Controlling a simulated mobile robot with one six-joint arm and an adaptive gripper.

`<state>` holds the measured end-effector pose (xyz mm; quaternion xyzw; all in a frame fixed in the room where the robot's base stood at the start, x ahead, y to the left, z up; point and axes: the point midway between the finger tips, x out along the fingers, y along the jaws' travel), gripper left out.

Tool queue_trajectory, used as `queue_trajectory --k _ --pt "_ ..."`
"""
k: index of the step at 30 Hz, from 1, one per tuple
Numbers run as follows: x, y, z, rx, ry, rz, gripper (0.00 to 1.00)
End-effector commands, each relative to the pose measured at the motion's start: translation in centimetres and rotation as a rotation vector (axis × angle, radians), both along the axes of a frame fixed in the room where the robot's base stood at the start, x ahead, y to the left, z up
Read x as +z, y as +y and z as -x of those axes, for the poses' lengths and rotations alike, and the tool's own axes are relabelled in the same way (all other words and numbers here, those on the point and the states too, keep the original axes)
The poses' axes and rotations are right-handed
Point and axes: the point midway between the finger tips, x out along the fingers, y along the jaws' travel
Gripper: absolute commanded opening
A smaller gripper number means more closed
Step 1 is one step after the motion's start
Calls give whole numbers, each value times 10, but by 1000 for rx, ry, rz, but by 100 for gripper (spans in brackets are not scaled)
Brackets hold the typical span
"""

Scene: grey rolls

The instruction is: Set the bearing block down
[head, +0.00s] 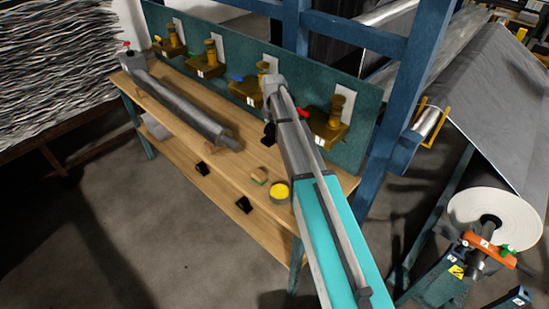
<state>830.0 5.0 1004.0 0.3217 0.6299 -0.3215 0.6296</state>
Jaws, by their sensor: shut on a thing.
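My arm reaches from the bottom of the head view up over a wooden bench (228,165). My gripper (268,133) is mostly hidden by the arm; only a small dark part shows beside it, over the bench. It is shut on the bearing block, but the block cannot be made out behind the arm. Several brass-coloured blocks with coloured knobs sit in a row along the green back panel. One at the right has a red knob (325,128), and one beside my arm has a blue knob (246,91).
A grey roll (185,105) lies along the left of the bench. A yellow round tin (279,191) and a small green-and-tan piece (259,177) lie near its front edge. A blue frame post (400,100) stands at right.

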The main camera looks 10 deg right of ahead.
Motion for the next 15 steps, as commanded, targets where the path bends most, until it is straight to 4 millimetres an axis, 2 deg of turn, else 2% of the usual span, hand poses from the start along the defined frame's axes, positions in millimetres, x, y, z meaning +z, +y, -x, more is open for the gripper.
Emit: queue_trajectory --k 1,15 --pt "-10 0 0 0 0 0 7" --pt "-54 1 0 1 0 0 7"
